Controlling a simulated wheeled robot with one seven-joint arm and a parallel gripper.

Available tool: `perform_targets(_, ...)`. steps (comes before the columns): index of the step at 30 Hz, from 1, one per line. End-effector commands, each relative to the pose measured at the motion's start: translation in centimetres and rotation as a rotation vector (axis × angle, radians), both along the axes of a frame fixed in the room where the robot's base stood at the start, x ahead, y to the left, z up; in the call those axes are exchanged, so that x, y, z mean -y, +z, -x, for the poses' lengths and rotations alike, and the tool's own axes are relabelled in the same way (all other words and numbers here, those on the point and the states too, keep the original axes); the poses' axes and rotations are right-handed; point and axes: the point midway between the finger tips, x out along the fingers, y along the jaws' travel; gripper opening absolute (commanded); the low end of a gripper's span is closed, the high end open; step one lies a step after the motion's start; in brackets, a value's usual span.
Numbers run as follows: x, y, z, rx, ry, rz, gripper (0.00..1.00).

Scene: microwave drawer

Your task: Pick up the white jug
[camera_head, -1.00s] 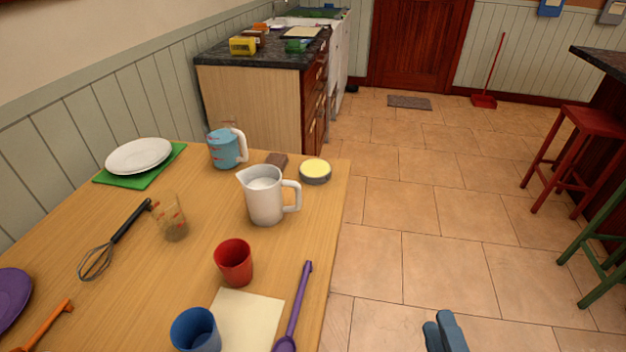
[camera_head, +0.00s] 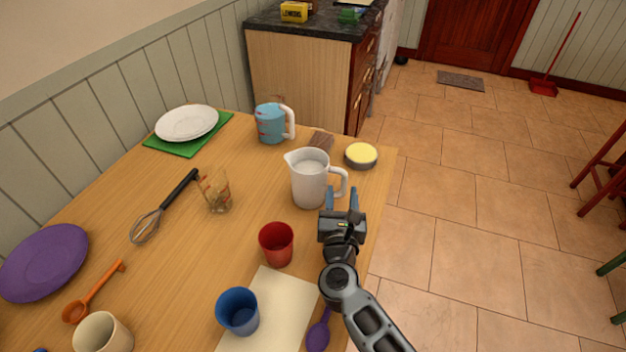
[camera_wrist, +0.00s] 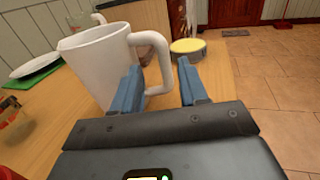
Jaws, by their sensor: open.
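The white jug (camera_head: 308,181) stands upright on the wooden table, with its handle (camera_head: 340,181) on the right side. In the wrist view the jug (camera_wrist: 95,66) is close on the left, and its handle (camera_wrist: 162,55) reaches toward my fingers. My gripper (camera_head: 341,201) is open, just in front of the handle side of the jug. In the wrist view its blue fingers (camera_wrist: 160,90) are apart. The left finger overlaps the jug and the lower part of the handle. I cannot tell whether it touches.
A red cup (camera_head: 276,245) stands left of my wrist, and a blue cup (camera_head: 238,312) is nearer. A yellow-topped tin (camera_head: 361,155) and a blue measuring jug (camera_head: 269,123) are behind the jug. A glass (camera_head: 216,192) stands to its left. The table's right edge is close by.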

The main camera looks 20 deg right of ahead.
Motion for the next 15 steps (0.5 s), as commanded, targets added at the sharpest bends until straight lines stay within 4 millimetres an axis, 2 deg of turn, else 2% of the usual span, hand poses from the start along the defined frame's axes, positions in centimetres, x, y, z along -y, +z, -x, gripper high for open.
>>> perform_targets(6,1.4,0.8,-2.6,0.000,-0.003,0.000,0.43)
perform_targets(9,1.8,0.6,-3.8,0.001,-0.003,0.001,0.43)
perform_targets(15,2.1,0.5,-4.6,-0.001,0.000,0.002,0.43)
